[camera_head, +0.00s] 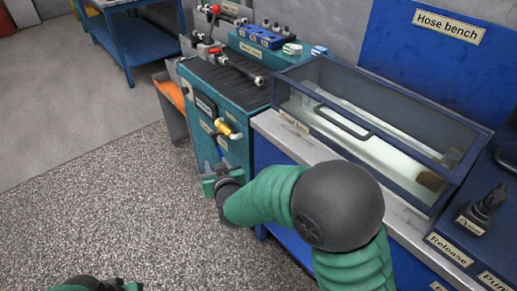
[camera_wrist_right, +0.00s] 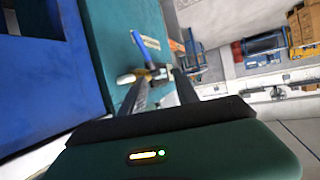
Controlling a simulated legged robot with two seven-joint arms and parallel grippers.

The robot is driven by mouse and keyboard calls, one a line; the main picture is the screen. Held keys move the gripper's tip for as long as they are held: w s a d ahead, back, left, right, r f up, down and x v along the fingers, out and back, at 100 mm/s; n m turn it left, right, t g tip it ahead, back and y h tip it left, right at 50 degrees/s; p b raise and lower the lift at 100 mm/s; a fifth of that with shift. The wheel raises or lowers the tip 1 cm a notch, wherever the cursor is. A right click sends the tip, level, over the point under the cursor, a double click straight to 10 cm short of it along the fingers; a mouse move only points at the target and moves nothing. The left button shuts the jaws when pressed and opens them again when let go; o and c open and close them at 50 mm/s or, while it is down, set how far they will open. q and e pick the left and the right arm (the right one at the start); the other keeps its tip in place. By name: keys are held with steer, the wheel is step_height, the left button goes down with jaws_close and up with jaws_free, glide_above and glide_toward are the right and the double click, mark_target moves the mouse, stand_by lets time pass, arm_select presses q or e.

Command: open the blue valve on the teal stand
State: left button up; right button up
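The teal stand (camera_head: 240,155) stands in the middle of the head view. On its front is a brass valve (camera_head: 229,131) with a blue lever (camera_head: 220,148) hanging down near my right gripper (camera_head: 218,178). In the right wrist view the blue lever (camera_wrist_right: 139,42) and brass body (camera_wrist_right: 158,73) show just beyond the fingertips. My right gripper (camera_wrist_right: 160,82) is open, its two fingers apart with a gap between them; I cannot tell whether either finger touches the valve. Only part of my left arm's end (camera_head: 95,284) shows at the bottom edge, and its fingers cannot be made out.
A glass-sided tank (camera_head: 370,125) on the hose bench (camera_head: 265,125) stands right of the stand. Red-handled fittings (camera_head: 215,10) and a blue block (camera_head: 262,37) are on and behind the stand's top. An orange-filled bin (camera_head: 172,105) is at its left. The speckled floor in front is clear.

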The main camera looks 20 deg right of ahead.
steer(key=s+d+r+g+p, duration=0.3)
steer(key=s+r+p, duration=0.3)
steer(key=s+p, duration=0.2)
steer(key=s+d+r+g+p, duration=0.3)
steer(key=s+r+g+p, duration=0.1)
steer(key=s+r+p, duration=0.3)
steer(key=s+p, duration=0.2)
steer(key=p, duration=0.2)
steer(key=shift+s+d+r+n+g+y+p, duration=0.15)
steer(key=shift+d+r+n+g+y+p, duration=0.1)
steer(key=shift+d+n+g+y+p, duration=0.15)
